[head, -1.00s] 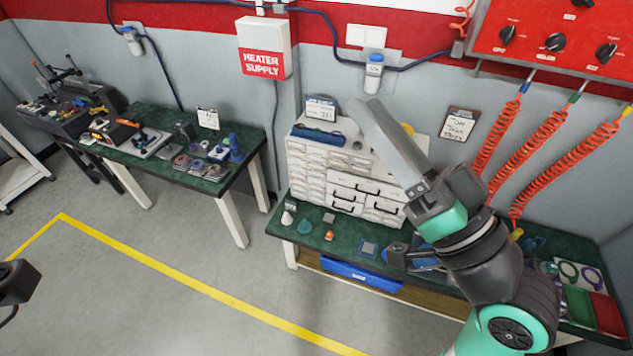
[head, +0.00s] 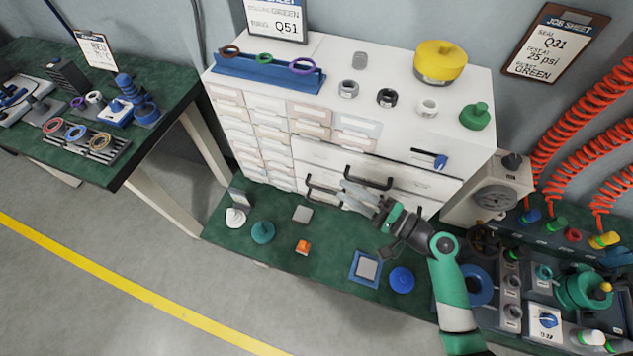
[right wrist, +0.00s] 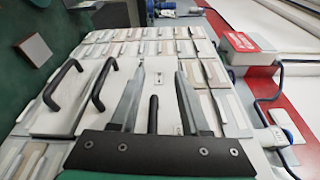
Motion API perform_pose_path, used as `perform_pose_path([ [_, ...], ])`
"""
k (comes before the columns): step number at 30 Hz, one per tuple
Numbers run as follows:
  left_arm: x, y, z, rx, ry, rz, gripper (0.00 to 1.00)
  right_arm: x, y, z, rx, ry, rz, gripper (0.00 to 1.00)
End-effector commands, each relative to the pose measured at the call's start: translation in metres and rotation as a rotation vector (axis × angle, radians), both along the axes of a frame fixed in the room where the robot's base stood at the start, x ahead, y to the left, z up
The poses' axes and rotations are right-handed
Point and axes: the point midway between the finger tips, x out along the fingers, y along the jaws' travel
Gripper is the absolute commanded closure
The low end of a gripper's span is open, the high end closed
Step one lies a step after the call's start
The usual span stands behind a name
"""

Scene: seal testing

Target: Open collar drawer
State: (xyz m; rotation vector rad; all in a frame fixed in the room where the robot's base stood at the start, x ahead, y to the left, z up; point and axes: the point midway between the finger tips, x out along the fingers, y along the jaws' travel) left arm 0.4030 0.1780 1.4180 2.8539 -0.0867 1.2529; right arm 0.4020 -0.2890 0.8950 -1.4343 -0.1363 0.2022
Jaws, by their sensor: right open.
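A white drawer cabinet (head: 310,58) stands on the green bench. Its front has small bins at left and wider drawers with black bar handles; I cannot read which is the collar drawer. One handle (head: 368,178) is just behind my right gripper (head: 347,191); another handle (head: 322,188) is to its left. In the right wrist view my right gripper (right wrist: 160,75) is open, with a black handle (right wrist: 153,115) showing between its fingers. Two more handles (right wrist: 104,83) show to the left. I cannot tell whether the fingers touch anything. The drawers look shut. My left gripper is out of view.
A gauge unit (head: 495,198) stands close at right.

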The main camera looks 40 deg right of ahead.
Motion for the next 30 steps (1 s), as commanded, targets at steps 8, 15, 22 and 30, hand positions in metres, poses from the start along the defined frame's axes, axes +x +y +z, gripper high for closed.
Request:
perform_pose_path([
  [8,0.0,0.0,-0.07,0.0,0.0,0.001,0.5,-0.029,-0.023,-0.1,0.05,0.063,-0.102,0.54],
  [15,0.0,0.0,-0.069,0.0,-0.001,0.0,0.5,-0.027,-0.027,-0.098,0.048,0.062,-0.11,0.54],
  [22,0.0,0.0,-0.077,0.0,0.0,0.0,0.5,0.009,-0.021,-0.102,0.046,0.061,-0.104,0.54],
  [30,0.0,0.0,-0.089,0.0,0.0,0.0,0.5,0.066,-0.015,-0.106,0.046,0.06,-0.107,0.54],
])
